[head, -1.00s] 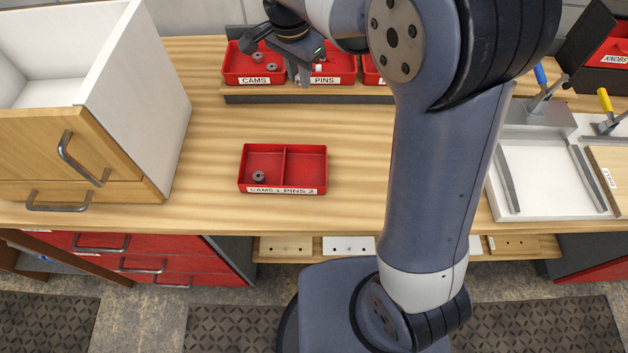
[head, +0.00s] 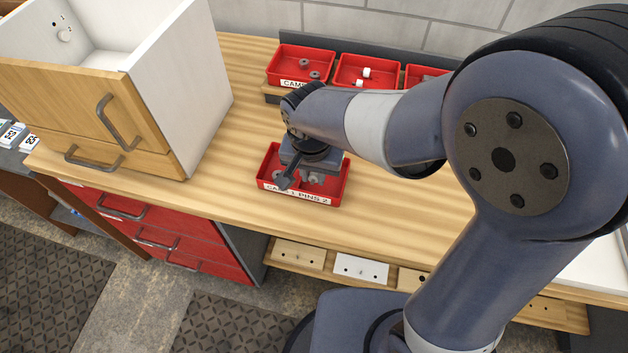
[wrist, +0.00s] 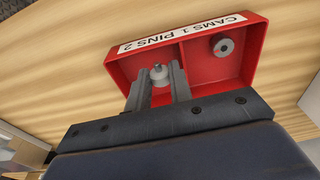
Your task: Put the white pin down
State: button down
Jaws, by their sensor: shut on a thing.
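The white pin (wrist: 159,74) is between the two fingers of my gripper (wrist: 158,88) in the wrist view, and the gripper is shut on it. In that view the pin shows over the empty compartment of the red two-part tray (wrist: 192,52), labelled "CAMS 1 PINS 2". A grey cam (wrist: 223,47) lies in the other compartment. In the head view my gripper (head: 312,178) is over the same tray (head: 340,190) and hides much of its inside. The pin is hidden there. I cannot tell whether the pin touches the tray floor.
Red bins with cams (head: 300,66) and white pins (head: 366,72) stand on a shelf at the back. A white and wood drawer cabinet (head: 150,100) stands at the left. The wooden table (head: 235,165) is bare around the tray.

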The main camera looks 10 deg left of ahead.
aim_at(313, 180)
jog(key=shift+f, duration=1.65)
jog(key=shift+f, duration=0.15)
jog(key=c, duration=1.5)
grip_release()
jog(key=shift+c, duration=0.2)
notch_tip(313, 180, up, 12)
jog(key=s, duration=0.1)
jog(key=shift+s, duration=0.2)
